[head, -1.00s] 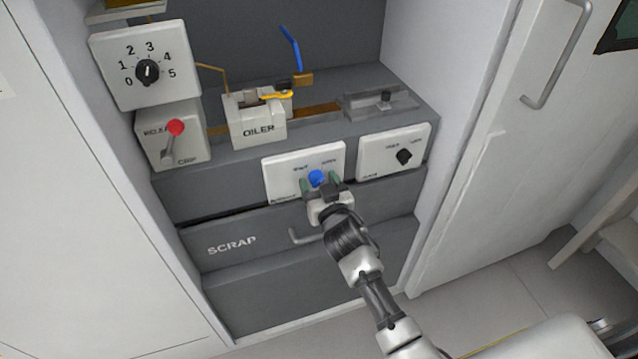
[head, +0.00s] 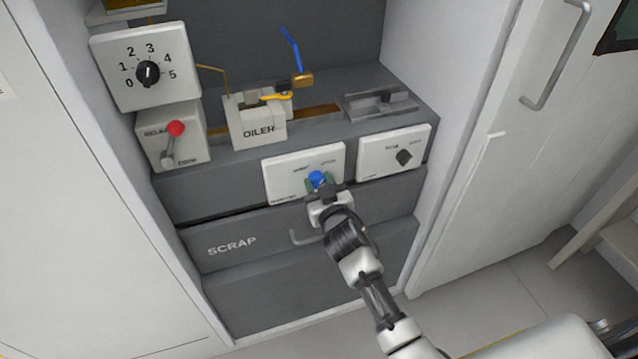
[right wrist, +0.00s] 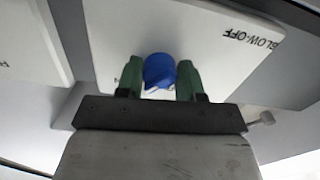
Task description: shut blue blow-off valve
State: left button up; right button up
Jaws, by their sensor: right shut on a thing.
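The blue blow-off valve knob (head: 316,178) sits on a white panel (head: 278,180) on the front of the grey bench. In the right wrist view the blue knob (right wrist: 159,71) is between the two green fingertips, in front of the panel marked BLOW-OFF (right wrist: 225,40). My right gripper (head: 321,186) is shut on the blue knob; it also shows in the right wrist view (right wrist: 161,82). The fingers hide part of the knob and some panel lettering, so I cannot read the knob's position. My left gripper is not in view.
A white panel with a black knob (head: 404,158) is just right. Above are the oiler (head: 258,132), a red-tipped lever box (head: 185,155) and a numbered dial (head: 147,73). The scrap drawer (head: 233,245) with its handle is below. Cabinet walls flank the bench.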

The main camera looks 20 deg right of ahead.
jog(key=n, duration=0.8)
jog(key=shift+p, duration=0.3)
jog(key=n, duration=0.4)
jog(key=shift+d+r, duration=0.1)
jog(key=shift+n, duration=2.2)
jog(key=o, duration=0.9)
jog(key=shift+s, duration=0.1)
